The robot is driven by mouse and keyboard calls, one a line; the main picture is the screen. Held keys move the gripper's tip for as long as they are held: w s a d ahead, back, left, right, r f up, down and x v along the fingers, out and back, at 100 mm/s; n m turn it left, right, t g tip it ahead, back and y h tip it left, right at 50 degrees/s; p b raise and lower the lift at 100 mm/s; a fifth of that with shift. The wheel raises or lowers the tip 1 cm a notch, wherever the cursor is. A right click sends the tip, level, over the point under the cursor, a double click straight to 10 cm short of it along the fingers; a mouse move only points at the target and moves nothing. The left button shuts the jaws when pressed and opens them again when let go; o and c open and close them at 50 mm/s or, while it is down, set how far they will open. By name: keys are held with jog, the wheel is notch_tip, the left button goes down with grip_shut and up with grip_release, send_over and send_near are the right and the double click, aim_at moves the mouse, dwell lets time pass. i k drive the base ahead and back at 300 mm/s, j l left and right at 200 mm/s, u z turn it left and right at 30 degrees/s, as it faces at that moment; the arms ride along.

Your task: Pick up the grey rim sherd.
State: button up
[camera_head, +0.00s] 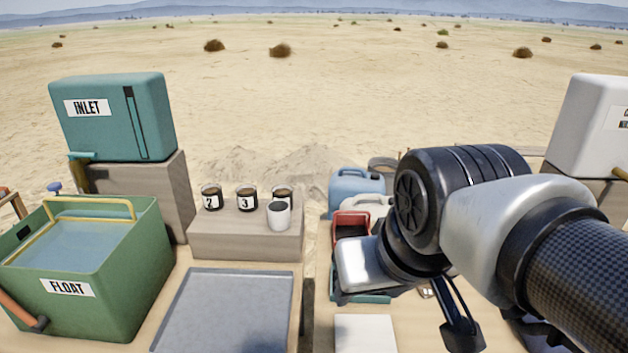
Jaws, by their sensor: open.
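I cannot make out the grey rim sherd in this view. My arm comes in from the right and covers much of the right side of the work area. My gripper (460,335) points down at the lower edge of the picture, partly cut off and partly hidden by my arm. It is open, and I see nothing held in it. Small pale bits (426,292) show on the surface just left of it, too small to identify.
A green FLOAT tub (140,270) with water stands left, below a teal INLET tank (150,110). A grey tray (225,315) lies front centre. Several numbered jars and a grey cup (279,217) stand on a block. A red crate (350,217) and blue jerrycan (350,190) are beyond.

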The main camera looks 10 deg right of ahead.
aim_at(426, 292)
jog(key=l+z, duration=0.3)
jog(key=z, duration=0.2)
jog(key=l+z, duration=0.65)
jog(key=z, duration=0.3)
